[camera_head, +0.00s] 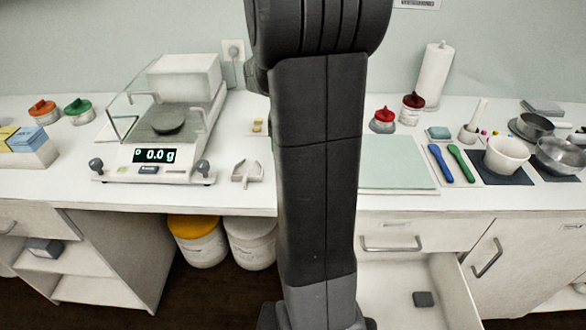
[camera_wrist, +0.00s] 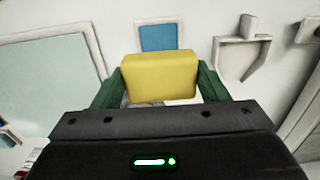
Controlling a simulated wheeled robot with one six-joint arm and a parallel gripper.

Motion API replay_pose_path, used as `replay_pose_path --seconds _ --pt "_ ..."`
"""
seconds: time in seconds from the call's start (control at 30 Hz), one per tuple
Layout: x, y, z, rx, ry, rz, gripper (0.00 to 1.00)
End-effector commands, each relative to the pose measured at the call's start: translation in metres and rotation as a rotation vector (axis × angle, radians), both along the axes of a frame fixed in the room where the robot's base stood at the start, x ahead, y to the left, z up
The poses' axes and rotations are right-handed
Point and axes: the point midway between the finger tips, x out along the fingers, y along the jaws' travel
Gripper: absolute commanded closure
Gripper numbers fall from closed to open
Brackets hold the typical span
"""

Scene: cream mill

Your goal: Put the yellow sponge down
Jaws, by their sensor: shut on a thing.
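The yellow sponge (camera_wrist: 160,75) is a plain yellow block in the wrist view. My gripper (camera_wrist: 158,88) is shut on it, with one green finger at each side. Below the sponge in the picture, part of a pale surface shows between the fingers. Just beyond the sponge lies a blue square (camera_wrist: 158,37) with a white border; the sponge hides its near edge. In the head view my arm covers the middle of the counter, and neither my gripper nor the sponge can be seen there.
A pale green mat (camera_head: 398,175) lies right of my arm, and a white scoop (camera_head: 247,173) lies left of it. A balance (camera_head: 160,155) reading 0.0 g stands further left. A drawer (camera_head: 400,300) stands open below the counter with a dark block (camera_head: 424,299) inside.

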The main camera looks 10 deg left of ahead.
Motion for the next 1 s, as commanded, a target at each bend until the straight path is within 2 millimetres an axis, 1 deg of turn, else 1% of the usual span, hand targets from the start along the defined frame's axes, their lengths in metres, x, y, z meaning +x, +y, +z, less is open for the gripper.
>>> replay_pose_path --seconds 0.03,0.17,0.3,0.4,0.5,0.7,0.83,0.87,0.93,0.97,1.0 --pt "0.0 0.0 -0.007 -0.001 0.003 0.0 0.54" --pt "0.0 0.0 -0.018 0.0 0.001 0.0 0.54" --pt "0.0 0.0 -0.039 -0.001 0.003 0.0 0.54" --pt "0.0 0.0 -0.05 0.0 0.001 0.0 0.54" --pt "0.0 0.0 -0.053 0.0 0.0 0.0 0.54" --pt "0.0 0.0 -0.053 0.0 -0.001 0.0 0.54" --pt "0.0 0.0 -0.057 0.0 -0.001 0.0 0.54" --pt "0.0 0.0 -0.056 0.0 -0.001 0.0 0.27" --pt "0.0 0.0 -0.056 0.0 -0.001 0.0 0.13" --pt "0.0 0.0 -0.056 0.0 -0.001 0.0 0.11" --pt "0.0 0.0 -0.056 0.0 -0.001 0.0 0.11"
